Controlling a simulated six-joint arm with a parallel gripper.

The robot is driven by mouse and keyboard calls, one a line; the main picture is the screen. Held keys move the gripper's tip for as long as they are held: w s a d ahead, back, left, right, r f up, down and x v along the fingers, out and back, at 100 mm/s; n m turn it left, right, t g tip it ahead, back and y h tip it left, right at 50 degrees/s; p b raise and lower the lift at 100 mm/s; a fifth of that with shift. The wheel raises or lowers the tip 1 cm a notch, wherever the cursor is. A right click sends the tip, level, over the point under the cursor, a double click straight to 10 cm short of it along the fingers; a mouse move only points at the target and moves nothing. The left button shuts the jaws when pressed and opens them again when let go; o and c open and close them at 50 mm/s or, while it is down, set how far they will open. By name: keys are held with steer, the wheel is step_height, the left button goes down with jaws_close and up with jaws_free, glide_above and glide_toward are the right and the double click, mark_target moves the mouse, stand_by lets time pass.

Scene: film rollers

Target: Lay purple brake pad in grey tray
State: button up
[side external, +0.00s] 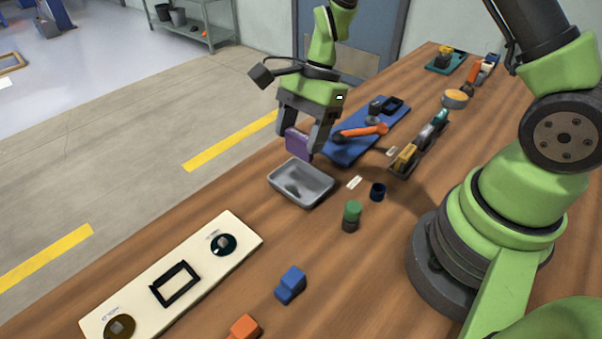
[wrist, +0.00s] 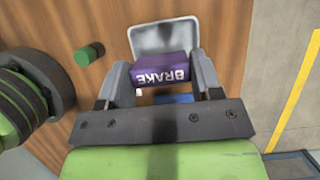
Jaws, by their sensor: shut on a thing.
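The purple brake pad (side external: 299,143) is held between the fingers of my gripper (side external: 306,145), above the table and near the far end of the grey tray. In the wrist view the pad (wrist: 162,68) shows the word BRAKE, and my gripper (wrist: 165,82) is shut on it. The grey tray (side external: 318,199) lies on the wooden table and looks empty. In the wrist view the tray (wrist: 163,33) shows just beyond the pad, which covers its near part.
A blue mat (side external: 343,155) with an orange-handled tool (side external: 362,131) lies behind the tray. A cream board (side external: 205,270) and a blue block (side external: 291,284) are nearer the camera.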

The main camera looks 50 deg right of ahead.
step_height(320, 180, down, 8)
steer(key=shift+r, duration=0.2)
steer(key=shift+f, duration=0.15)
steer(key=o, duration=1)
steer(key=s+d+r+n+t, duration=0.1)
steer(key=d+r, duration=0.1)
steer(key=r, duration=0.7)
steer(key=s+d+r+n, duration=0.1)
steer(key=d+r+n, duration=0.1)
steer(key=r, duration=0.6)
steer(key=s+a+r+n+t+h, duration=0.2)
steer(key=s+r+n+t, duration=0.4)
steer(key=s+r+n, duration=0.5)
steer(key=s+a, duration=0.1)
steer(key=s, duration=0.2)
steer(key=shift+a+r, duration=0.15)
steer(key=shift+r, duration=0.1)
